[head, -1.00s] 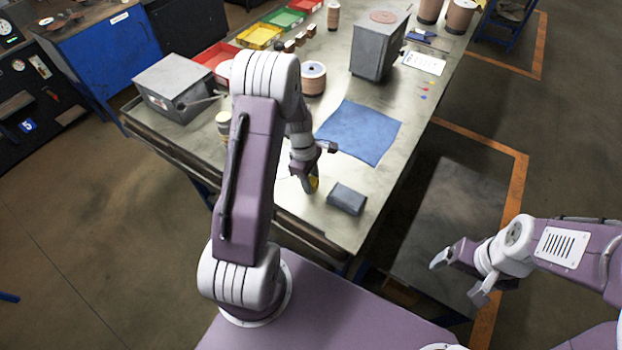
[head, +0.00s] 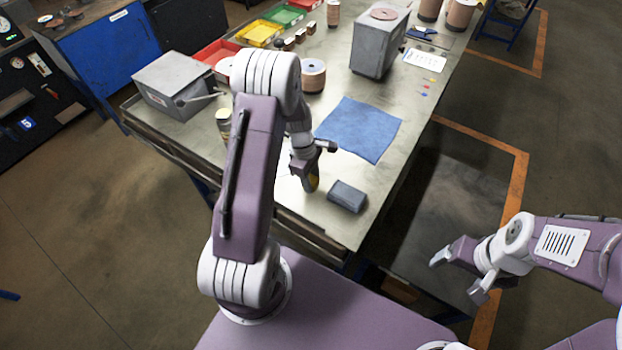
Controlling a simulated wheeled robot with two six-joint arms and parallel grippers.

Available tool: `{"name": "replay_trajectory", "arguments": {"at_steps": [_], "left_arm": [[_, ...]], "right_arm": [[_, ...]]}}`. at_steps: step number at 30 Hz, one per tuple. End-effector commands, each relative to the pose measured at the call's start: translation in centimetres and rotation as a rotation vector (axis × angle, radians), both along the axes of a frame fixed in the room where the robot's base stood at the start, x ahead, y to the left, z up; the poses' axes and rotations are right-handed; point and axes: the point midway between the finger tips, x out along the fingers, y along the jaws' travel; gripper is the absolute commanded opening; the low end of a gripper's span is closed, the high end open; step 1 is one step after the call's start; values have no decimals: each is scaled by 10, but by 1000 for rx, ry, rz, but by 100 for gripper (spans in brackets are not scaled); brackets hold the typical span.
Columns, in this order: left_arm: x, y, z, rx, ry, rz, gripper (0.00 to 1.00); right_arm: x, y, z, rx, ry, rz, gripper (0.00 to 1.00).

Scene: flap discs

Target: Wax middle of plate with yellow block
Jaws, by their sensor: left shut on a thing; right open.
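My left gripper (head: 308,181) is shut on the yellow block (head: 315,183), low over the near end of the metal table. Only a small yellow edge of the block shows; the fingers hide the rest. A bright pale patch (head: 287,187) beside the gripper looks like part of the plate, mostly hidden behind my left arm. I cannot tell whether the block touches it. My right gripper (head: 459,275) is open and empty, out to the right of the table, above the floor.
A dark grey block (head: 347,197) lies just right of my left gripper. A blue cloth (head: 362,130) lies behind it. A grey box (head: 177,84), a disc spool (head: 313,76), a tall grey container (head: 379,45) and coloured bins (head: 259,35) stand farther back.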

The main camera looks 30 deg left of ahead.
Motion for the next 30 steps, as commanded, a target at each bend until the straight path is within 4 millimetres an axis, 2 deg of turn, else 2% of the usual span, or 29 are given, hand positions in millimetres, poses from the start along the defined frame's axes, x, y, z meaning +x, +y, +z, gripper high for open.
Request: {"name": "replay_trajectory", "arguments": {"at_steps": [4, 5, 6, 16, 30], "left_arm": [[0, 0, -4, 0, 0, 0, 3], [0, 0, -3, 0, 0, 0, 41], [0, 0, -3, 0, 0, 0, 43], [0, 0, -2, 0, 0, 0, 43], [0, 0, 8, 0, 0, 0, 43]], "right_arm": [[0, 0, -2, 0, 0, 0, 84], [0, 0, -2, 0, 0, 0, 84], [0, 0, -2, 0, 0, 0, 84], [0, 0, 0, 0, 0, 0, 84], [0, 0, 12, 0, 0, 0, 84]]}}
